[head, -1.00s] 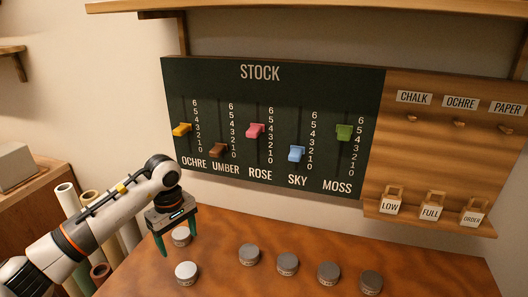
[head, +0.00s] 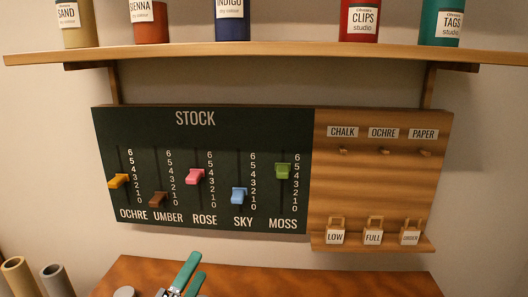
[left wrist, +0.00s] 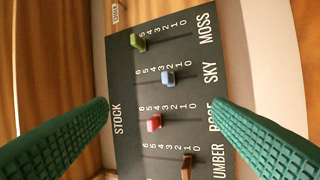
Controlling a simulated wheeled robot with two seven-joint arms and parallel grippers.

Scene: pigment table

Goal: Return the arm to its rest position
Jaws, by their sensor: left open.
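My left gripper (head: 198,266) is at the bottom of the head view, in front of the table and below the stock board (head: 105,150). Its two green fingers point up and to the right, apart with nothing between them. In the left wrist view the open fingers (left wrist: 160,103) frame the stock board (left wrist: 125,75), which appears sideways. The board carries an ochre slider (head: 118,181), an umber slider (head: 158,199), a rose slider (head: 194,177), a sky slider (head: 239,195) and a moss slider (head: 283,171). My right gripper is not in view.
A wooden panel (head: 375,185) with small pegs and tags labelled LOW, FULL and ORDER is at the right. A shelf (head: 270,50) with several labelled containers runs above. The brown table (head: 330,282) looks clear at right. Rolled tubes (head: 20,275) stand at lower left.

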